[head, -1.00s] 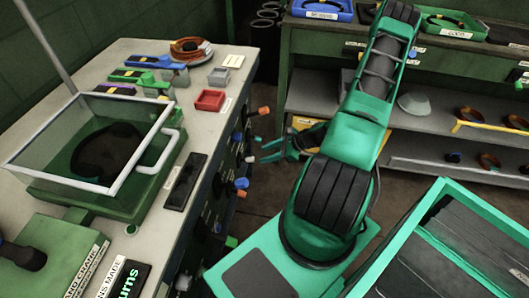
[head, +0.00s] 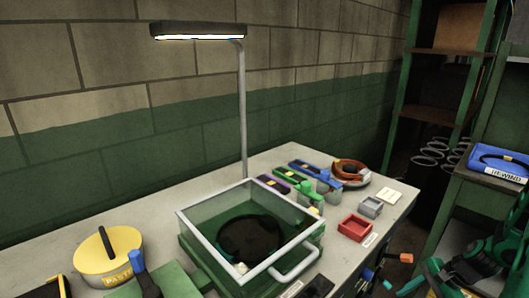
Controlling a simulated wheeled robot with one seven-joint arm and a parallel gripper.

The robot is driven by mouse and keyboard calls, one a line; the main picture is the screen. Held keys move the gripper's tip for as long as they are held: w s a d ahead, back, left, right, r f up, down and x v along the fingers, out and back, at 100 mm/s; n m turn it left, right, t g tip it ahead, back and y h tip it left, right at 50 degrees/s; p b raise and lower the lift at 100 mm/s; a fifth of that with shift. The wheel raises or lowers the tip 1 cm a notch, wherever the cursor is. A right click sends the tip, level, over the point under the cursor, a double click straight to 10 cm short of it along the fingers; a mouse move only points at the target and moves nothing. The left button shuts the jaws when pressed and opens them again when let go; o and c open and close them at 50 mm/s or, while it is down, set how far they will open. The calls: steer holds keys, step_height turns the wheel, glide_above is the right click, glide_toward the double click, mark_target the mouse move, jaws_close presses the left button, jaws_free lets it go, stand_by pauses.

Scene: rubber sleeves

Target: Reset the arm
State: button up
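My arm (head: 490,262), green with black parts, shows only in part at the lower right corner of the head view. My gripper (head: 424,277) is at its left end, low in the picture, just right of the workbench's front side. Its green fingers look apart, with nothing seen between them. The bottom edge of the picture cuts off part of the gripper and most of the arm.
The workbench (head: 345,190) holds a clear-walled box (head: 208,232), a red tray (head: 355,228), a grey tray (head: 371,207), a yellow paste pot (head: 106,258) and a lamp (head: 198,31). Coloured pegs (head: 405,258) stick out of its front.

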steer(key=s+a+r+n+g+h, duration=0.1)
steer(key=s+a+r+n, duration=0.1)
steer(key=s+r, duration=0.4)
steer(key=s+a+r+n+g+h, duration=0.1)
steer(key=s+r+n, duration=0.4)
steer(key=r, duration=0.7)
steer(key=s+a+r+n+h, duration=0.2)
steer(key=s+r, duration=0.4)
steer(key=r, duration=0.3)
steer(key=shift+s+a+n+g, duration=0.4)
steer(key=shift+a+n, duration=0.5)
steer(key=shift+n, duration=0.1)
steer(key=shift+r, duration=0.1)
steer(key=shift+c, duration=1)
